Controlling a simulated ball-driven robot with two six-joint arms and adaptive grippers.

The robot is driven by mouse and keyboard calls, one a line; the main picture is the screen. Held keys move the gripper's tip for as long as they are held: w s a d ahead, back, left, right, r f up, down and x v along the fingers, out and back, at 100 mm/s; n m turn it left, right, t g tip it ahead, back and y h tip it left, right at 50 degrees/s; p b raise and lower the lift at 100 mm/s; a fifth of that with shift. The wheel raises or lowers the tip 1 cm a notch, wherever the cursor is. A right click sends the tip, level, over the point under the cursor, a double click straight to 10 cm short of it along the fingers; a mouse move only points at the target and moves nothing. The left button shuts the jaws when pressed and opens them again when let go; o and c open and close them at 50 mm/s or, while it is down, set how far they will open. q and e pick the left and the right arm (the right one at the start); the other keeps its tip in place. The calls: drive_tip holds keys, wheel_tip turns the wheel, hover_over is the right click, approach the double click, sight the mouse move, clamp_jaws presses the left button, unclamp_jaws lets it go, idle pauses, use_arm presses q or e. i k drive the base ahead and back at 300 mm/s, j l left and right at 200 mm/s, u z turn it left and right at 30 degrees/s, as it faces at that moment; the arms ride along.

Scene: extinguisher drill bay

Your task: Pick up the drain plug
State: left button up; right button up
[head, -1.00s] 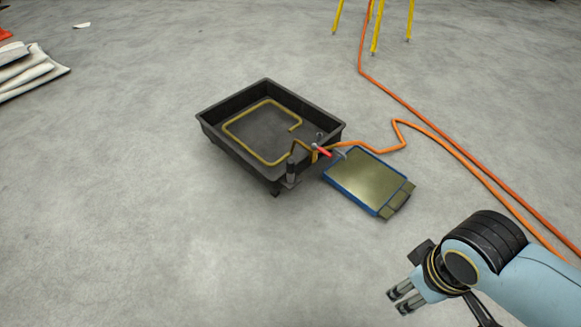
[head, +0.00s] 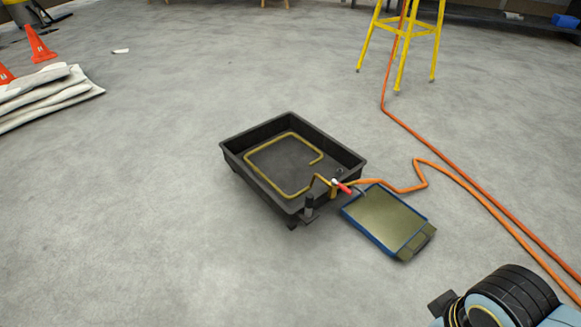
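A black rectangular pan (head: 240,172) stands on the floor near the middle of the head view, with a bent brass-coloured pipe (head: 262,177) inside it. A small dark upright piece (head: 309,204) sits at the pan's near corner; it may be the drain plug, but I cannot tell for sure. A short red-and-white piece (head: 342,187) lies at the pan's right corner, by the orange hose. My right wrist shows at the bottom right, well apart from the pan, with its fingers out of frame. My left gripper is out of view.
A blue-edged panel (head: 389,219) lies right of the pan. An orange hose (head: 465,178) runs from the pan across the right-hand floor. A yellow stand (head: 403,45) is behind. Folded pale cloths (head: 45,98) and orange cones (head: 38,44) are at the left. The near-left floor is clear.

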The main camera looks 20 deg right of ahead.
sight(310, 197)
drive_tip(key=i+j+z, duration=0.1)
drive_tip(key=i+z, duration=0.25)
drive_tip(key=i+j+z, duration=0.35)
drive_tip(key=i, duration=0.15)
drive_tip(key=l, duration=0.1)
